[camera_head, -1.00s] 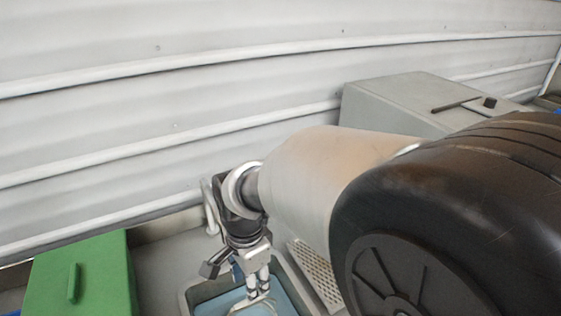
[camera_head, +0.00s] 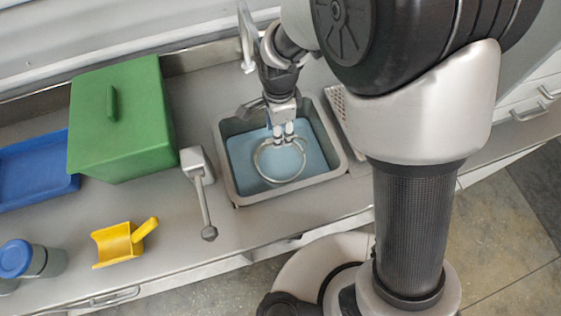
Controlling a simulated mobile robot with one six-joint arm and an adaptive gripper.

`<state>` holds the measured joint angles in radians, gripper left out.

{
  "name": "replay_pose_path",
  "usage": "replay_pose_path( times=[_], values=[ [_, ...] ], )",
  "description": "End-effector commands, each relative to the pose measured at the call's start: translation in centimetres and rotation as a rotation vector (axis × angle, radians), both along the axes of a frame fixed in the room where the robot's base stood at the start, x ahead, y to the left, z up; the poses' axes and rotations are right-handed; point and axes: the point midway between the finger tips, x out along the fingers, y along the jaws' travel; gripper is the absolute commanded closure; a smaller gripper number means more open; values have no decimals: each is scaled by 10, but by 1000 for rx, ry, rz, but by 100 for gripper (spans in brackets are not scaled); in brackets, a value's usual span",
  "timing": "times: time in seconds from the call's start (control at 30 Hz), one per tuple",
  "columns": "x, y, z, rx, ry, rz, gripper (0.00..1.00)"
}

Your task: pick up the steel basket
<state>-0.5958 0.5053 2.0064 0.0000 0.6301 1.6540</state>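The steel basket (camera_head: 260,172) shows as a round metal rim in the blue-tinted water of the sink (camera_head: 229,182). The basket's body below the rim is hard to make out. My gripper (camera_head: 283,139) points down into the sink at the back part of the rim. Its two fingers are close to each other with a narrow gap, and their tips overlap the rim in the picture. I cannot tell whether they clamp the rim or only stand beside it.
Left of the sink stand a lever-like grey fitting (camera_head: 203,190), a green lidded box (camera_head: 123,125), a blue tray (camera_head: 35,175), a yellow scoop (camera_head: 117,245) and a blue-lidded jar (camera_head: 42,260). A tap (camera_head: 247,40) rises behind the sink. A perforated plate (camera_head: 343,112) lies to its right.

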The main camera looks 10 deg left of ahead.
Motion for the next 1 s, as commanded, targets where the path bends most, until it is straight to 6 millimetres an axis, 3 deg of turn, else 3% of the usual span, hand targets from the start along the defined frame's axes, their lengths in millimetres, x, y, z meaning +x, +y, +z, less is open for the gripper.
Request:
replay_pose_path(
  times=[0.17, 0.4, 0.67, 1.0],
  values=[
    [2, -1, -15, 0, 1, -1, 62],
    [4, -2, -50, -1, 3, 0, 62],
    [4, -1, -51, 0, -1, 0, 62],
    [4, -1, -51, 0, 0, 0, 84]
  ],
)
